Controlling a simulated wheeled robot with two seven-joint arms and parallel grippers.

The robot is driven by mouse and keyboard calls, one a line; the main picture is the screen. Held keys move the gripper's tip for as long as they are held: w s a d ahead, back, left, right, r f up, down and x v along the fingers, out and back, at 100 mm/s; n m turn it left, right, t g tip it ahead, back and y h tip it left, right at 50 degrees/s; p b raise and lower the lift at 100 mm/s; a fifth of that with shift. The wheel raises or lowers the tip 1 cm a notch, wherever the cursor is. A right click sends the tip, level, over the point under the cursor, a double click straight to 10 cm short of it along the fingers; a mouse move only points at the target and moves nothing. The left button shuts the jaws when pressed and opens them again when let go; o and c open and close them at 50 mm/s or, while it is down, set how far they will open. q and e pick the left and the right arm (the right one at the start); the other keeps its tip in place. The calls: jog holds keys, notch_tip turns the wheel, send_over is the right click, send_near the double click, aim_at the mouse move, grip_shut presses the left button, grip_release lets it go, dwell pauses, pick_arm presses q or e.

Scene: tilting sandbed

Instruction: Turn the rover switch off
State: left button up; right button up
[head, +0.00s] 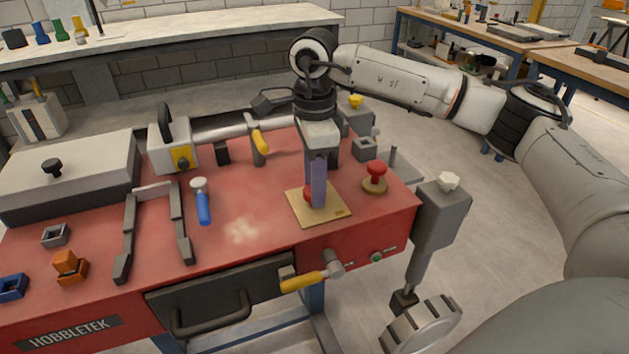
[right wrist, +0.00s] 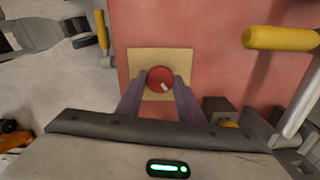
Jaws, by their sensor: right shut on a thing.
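A round red knob (head: 307,194) sits on a square tan plate (head: 296,212) on the red bench top. This looks like the rover switch. In the right wrist view the knob (right wrist: 158,75) has a short white mark on its lower right part, on the plate (right wrist: 140,56). My right gripper (head: 318,203) points down at the knob, with its purple fingers on either side of it, shut on it. In the head view the fingers hide part of the knob. My left gripper is not in view.
A red mushroom button (head: 376,168) stands just right of the plate. A grey post with a white knob (head: 447,182) rises at the bench's right corner. A yellow-handled lever (head: 303,281) juts from the front. A blue-handled tool (head: 203,206) lies left, with bare red surface between.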

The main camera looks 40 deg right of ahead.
jog(key=shift+r+n, duration=0.1)
jog(key=shift+n, duration=0.6)
jog(key=o, duration=1.1)
jog(key=shift+c, duration=0.2)
notch_tip(320, 180, up, 10)
jog(key=shift+r, duration=0.15)
